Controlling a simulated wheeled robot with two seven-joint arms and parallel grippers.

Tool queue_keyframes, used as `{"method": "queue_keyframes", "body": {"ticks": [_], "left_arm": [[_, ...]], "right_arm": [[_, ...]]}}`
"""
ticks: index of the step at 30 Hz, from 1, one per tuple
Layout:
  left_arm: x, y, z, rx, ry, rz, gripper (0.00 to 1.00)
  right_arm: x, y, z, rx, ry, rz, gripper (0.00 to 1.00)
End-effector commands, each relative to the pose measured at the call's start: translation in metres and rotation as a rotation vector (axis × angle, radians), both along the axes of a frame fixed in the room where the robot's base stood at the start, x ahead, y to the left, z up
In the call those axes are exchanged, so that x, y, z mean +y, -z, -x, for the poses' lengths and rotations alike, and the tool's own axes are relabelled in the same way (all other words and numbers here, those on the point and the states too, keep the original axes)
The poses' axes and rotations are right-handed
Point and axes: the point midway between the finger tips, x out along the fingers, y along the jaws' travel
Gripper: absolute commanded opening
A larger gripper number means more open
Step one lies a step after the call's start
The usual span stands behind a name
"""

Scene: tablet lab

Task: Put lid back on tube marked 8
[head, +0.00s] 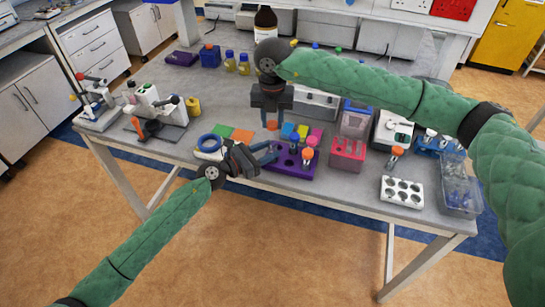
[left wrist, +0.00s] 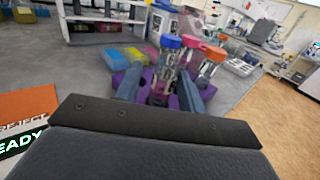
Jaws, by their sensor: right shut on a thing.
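My right gripper (head: 271,114) is shut on an orange lid (head: 272,125), held above the table behind the purple rack. The purple rack (head: 290,168) holds upright tubes, including a blue-capped tube (head: 295,138) and an orange-capped tube (head: 307,154). My left gripper (head: 273,153) is open at the rack's left end. In the left wrist view its fingers (left wrist: 160,88) stand apart on either side of a tube in the rack. The blue-capped tube (left wrist: 170,42) and an orange-capped tube (left wrist: 215,53) show there too. I cannot read any number on the tubes.
Coloured blocks (head: 288,130) sit just behind the rack. A pink rack (head: 347,155) and a white holed rack (head: 402,191) stand to the right. A blue tape roll (head: 209,143) lies left of my left gripper. A brown bottle (head: 265,23) stands at the back.

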Motion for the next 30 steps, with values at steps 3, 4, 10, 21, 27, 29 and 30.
{"method": "queue_keyframes", "body": {"ticks": [3,4,10,21,27,29,30], "left_arm": [[0.000,0.000,0.000,0.000,0.000,0.000,0.28],[0.000,0.000,0.000,0.000,0.000,0.000,0.22],[0.000,0.000,0.000,0.000,0.000,0.000,0.00],[0.000,0.000,0.000,0.000,0.000,0.000,0.00],[0.000,0.000,0.000,0.000,0.000,0.000,0.00],[0.001,0.000,0.000,0.000,0.000,0.000,0.00],[0.001,0.000,0.000,0.000,0.000,0.000,0.00]], "right_arm": [[0.000,0.000,0.000,0.000,0.000,0.000,0.09],[0.000,0.000,0.000,0.000,0.000,0.000,0.09],[0.000,0.000,0.000,0.000,0.000,0.000,0.09],[0.003,0.029,-0.002,0.002,0.000,0.003,0.09],[0.004,0.048,-0.005,0.001,0.001,0.005,0.09],[0.004,0.049,-0.005,0.001,0.001,0.005,0.09],[0.004,0.049,-0.005,0.000,0.001,0.005,0.09]]}}
